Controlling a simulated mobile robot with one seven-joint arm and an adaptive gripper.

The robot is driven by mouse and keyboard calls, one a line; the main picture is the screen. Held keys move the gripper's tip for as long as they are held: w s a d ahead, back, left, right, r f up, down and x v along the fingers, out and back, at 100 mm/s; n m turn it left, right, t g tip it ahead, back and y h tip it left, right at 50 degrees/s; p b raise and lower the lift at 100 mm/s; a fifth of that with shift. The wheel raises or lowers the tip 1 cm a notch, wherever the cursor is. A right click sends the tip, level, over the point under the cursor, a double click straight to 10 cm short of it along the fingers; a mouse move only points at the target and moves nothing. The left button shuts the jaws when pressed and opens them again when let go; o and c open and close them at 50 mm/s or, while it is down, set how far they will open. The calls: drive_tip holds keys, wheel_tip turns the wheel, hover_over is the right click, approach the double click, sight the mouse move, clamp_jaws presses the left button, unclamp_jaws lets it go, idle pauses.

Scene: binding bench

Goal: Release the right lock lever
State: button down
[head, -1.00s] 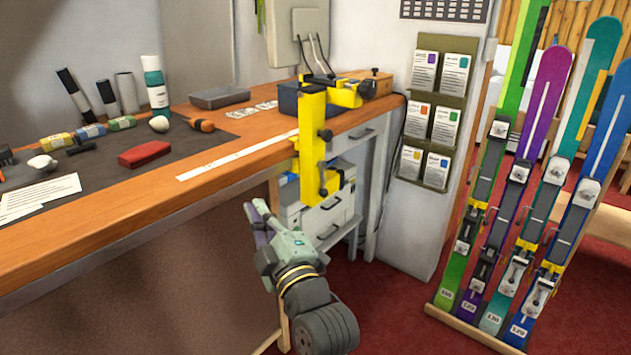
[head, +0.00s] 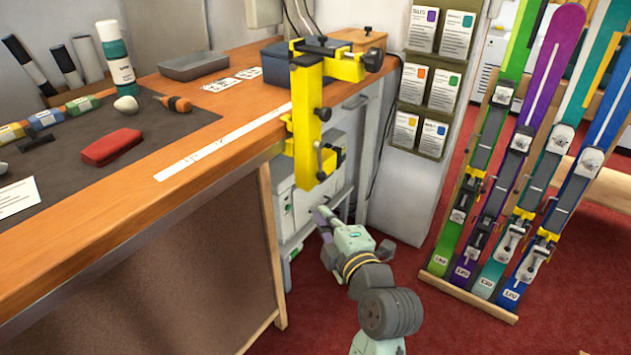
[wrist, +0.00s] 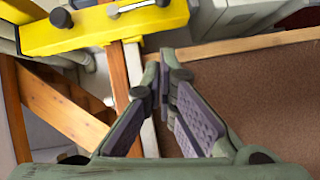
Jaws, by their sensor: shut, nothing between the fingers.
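A yellow ski vise (head: 309,85) is clamped at the right end of the wooden bench, with its tall bracket hanging down past the front edge. Black knobs (head: 324,114) show on it, and a second yellow jaw (head: 345,69) sits behind. I cannot tell which part is the right lock lever. In the wrist view, the yellow bar (wrist: 110,27) crosses the top left, with dark knobs (wrist: 61,18) and a small metal rod (wrist: 138,6). My gripper (head: 323,212) is below the bracket, apart from it. In the wrist view, its fingers (wrist: 164,72) are shut and empty.
Several skis (head: 530,150) lean in a rack at the right. The red carpet between is clear.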

sight(321, 165)
drive_tip(key=x, duration=0.4)
drive_tip(key=d+x, duration=0.1)
drive_tip(key=x, duration=0.3)
drive_tip(key=d+p+x, duration=0.1)
drive_tip(key=x, duration=0.3)
drive_tip(key=shift+w, duration=0.6)
drive_tip(key=shift+w+d+f, duration=0.15)
drive_tip(key=shift+w+f, duration=0.1)
drive_tip(key=shift+w, duration=0.1)
drive_tip(key=shift+f, duration=0.1)
